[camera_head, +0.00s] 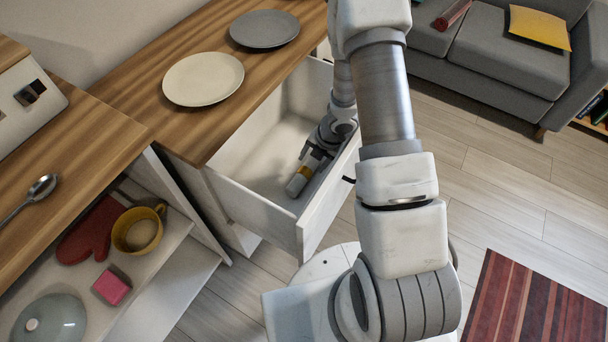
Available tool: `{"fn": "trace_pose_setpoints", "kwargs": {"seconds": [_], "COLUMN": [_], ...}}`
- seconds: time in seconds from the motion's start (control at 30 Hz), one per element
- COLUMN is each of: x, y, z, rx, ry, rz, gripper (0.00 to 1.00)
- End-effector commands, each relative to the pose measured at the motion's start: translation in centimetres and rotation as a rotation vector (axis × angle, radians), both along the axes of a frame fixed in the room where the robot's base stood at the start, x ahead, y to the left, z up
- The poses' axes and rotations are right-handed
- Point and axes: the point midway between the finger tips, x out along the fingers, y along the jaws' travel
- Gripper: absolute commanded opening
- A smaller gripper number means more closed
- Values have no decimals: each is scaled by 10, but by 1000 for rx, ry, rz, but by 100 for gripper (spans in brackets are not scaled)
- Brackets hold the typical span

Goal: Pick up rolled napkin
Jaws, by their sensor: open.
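The rolled napkin (297,183) is a small pale roll with a yellow band. It lies in the open white drawer (238,156), near the drawer's front panel. My gripper (311,165) reaches down into the drawer at the napkin's far end, close by the yellow band. Its fingers are open. That end of the napkin is hidden by the gripper, and I cannot tell whether the fingers touch it.
A cream plate (203,79) and a grey plate (264,29) sit on the wooden counter (130,85) above the drawer. At left, an open shelf holds a yellow mug (138,231), red mitt (91,231) and pink block (112,287). The drawer's left part is clear.

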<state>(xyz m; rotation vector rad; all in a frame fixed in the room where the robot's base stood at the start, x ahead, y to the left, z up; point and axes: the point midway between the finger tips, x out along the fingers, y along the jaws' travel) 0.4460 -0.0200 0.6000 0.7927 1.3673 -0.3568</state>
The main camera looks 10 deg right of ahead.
Motion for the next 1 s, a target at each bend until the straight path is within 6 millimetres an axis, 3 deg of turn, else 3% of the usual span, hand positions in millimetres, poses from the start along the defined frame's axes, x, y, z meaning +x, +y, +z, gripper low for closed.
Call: {"fn": "trace_pose_setpoints", "kwargs": {"seconds": [0.6, 0.87, 1.0], "x": [11, 12, 12], "y": [17, 18, 18], "z": [-67, -69, -69], "rx": [0, -1, -1], "ry": [1, 0, 0], "rz": [-2, -2, -2], "gripper": [67, 67, 44]}}
